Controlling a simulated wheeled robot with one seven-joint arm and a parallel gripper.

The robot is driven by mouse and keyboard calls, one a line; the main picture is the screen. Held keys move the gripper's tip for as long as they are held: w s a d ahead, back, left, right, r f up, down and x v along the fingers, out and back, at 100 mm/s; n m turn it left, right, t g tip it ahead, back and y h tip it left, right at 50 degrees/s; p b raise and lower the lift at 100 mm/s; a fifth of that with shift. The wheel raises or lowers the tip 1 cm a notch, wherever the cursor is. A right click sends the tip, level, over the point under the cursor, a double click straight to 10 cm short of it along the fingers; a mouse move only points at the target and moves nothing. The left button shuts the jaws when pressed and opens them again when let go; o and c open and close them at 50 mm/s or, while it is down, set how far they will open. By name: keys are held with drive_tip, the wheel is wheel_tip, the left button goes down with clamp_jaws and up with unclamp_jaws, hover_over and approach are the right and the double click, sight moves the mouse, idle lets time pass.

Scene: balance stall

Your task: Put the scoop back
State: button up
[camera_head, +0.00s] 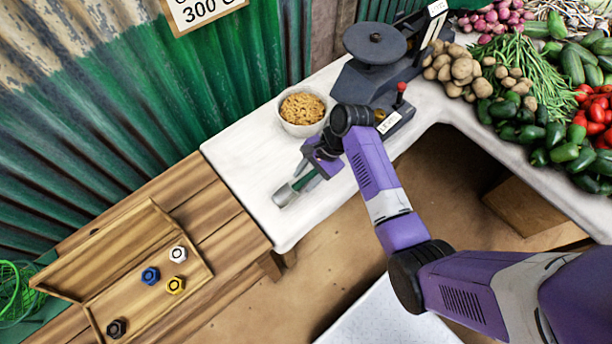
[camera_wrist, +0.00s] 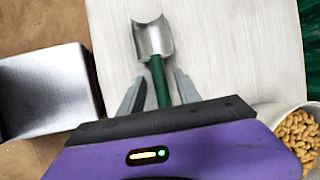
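The scoop has a metal head (camera_head: 285,195) and a green handle. It appears to lie on the white-topped table (camera_head: 245,170), near its front edge. In the wrist view the scoop's head (camera_wrist: 153,38) points away from me and the green handle (camera_wrist: 160,82) runs back between my fingers. My gripper (camera_head: 318,166) is low over the table at the handle end. In the wrist view my gripper (camera_wrist: 158,88) is open, with one finger on each side of the handle and a visible gap on both sides. The handle's rear end is hidden.
A white bowl of peanuts (camera_head: 303,128) stands just behind my gripper; its rim also shows in the wrist view (camera_wrist: 287,113). A dark balance scale (camera_head: 368,75) stands at the back. An open wooden box (camera_head: 125,262) with several coloured weights is at left. Vegetables fill the right.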

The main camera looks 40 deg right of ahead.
drive_tip(key=shift+r, duration=0.1)
drive_tip(key=v, duration=1.2)
drive_tip(key=s+a+f+n+h, duration=0.1)
drive_tip(key=s+f, duration=0.1)
drive_tip(key=s+a+f+n+t, duration=0.1)
drive_tip(key=f, duration=0.2)
drive_tip(key=s+a+f+t+h, duration=0.1)
drive_tip(key=s+f, duration=0.1)
drive_tip(key=f, duration=0.1)
drive_tip(key=shift+s+a+f+n+h, duration=0.15)
drive_tip(key=shift+s+n+h, duration=0.15)
drive_tip(key=shift+n, duration=0.1)
drive_tip(key=s+a+r+n+t+h, duration=0.2)
drive_tip(key=s+r+n+t, duration=0.15)
drive_tip(key=s, duration=0.35)
drive_tip(key=s+a+r+n+t+h, duration=0.1)
drive_tip(key=s+a+r+n+t, duration=0.3)
drive_tip(key=s, duration=0.3)
drive_tip(key=s+a+r+n+t, duration=0.1)
drive_tip(key=s+r+n, duration=0.2)
drive_tip(key=r, duration=0.4)
drive_tip(key=s+a+r+n+t+y, duration=0.1)
drive_tip(key=s+r+n+t, duration=0.1)
drive_tip(key=r, duration=0.6)
drive_tip(key=shift+s+a+n+b, duration=0.3)
drive_tip(key=shift+s+n, duration=0.2)
drive_tip(key=shift+n, duration=0.55)
drive_tip(key=shift+r, duration=0.1)
